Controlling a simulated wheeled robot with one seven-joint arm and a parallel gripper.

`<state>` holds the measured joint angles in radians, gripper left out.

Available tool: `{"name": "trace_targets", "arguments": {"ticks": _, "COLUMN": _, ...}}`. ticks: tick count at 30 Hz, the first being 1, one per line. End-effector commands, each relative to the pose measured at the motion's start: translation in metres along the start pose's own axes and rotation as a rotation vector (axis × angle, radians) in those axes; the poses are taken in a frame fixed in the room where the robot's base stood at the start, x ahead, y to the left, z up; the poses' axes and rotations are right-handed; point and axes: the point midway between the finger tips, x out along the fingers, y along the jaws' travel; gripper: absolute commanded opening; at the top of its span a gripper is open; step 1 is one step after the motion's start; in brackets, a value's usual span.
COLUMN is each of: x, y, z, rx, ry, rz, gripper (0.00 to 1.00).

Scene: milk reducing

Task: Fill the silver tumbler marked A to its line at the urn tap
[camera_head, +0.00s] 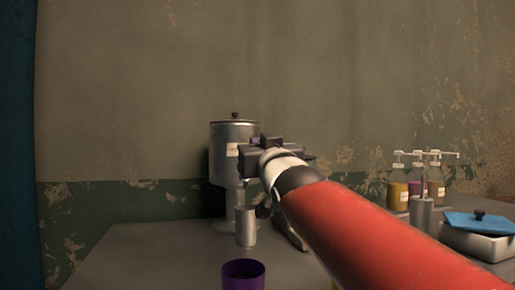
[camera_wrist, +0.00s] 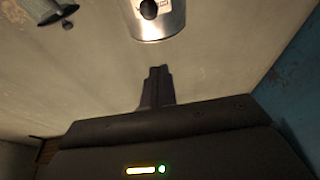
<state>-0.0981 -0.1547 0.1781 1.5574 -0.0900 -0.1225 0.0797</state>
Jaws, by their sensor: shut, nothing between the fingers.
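The urn (camera_head: 222,160) is a grey metal cylinder with a dark lid knob, on a stand against the back wall. Its tap is largely hidden behind my gripper and arm. A silver tumbler (camera_head: 246,226) stands upright in front of the urn's stand, roughly below the tap area; I cannot read any letter, line or fill level on it. A second silver tumbler (camera_head: 421,215) stands at the right. My gripper (camera_head: 262,146) is raised in front of the urn's right side. Its fingers (camera_wrist: 157,85) are together and empty. A silver rounded body (camera_wrist: 160,28), apparently the urn, shows beyond them.
A purple cup (camera_head: 243,273) stands at the table's front. Several pump bottles (camera_head: 398,194) stand at the right, near a metal box with a blue lid (camera_head: 478,222). The table's left part (camera_head: 150,255) is clear. A low grey object behind my arm is mostly hidden.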

Motion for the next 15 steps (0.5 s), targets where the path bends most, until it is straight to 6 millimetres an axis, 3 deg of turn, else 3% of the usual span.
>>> {"name": "trace_targets", "arguments": {"ticks": 10, "x": 0.078, "y": 0.000, "z": -0.005, "rx": 0.005, "ry": -0.003, "rz": -0.001, "gripper": 0.00}}
{"name": "trace_targets", "arguments": {"ticks": 12, "x": 0.072, "y": 0.000, "z": 0.014, "rx": 0.000, "ry": -0.004, "rz": 0.001, "gripper": 0.00}}
{"name": "trace_targets", "arguments": {"ticks": 15, "x": 0.066, "y": 0.001, "z": 0.025, "rx": -0.001, "ry": -0.002, "rz": 0.001, "gripper": 0.00}}
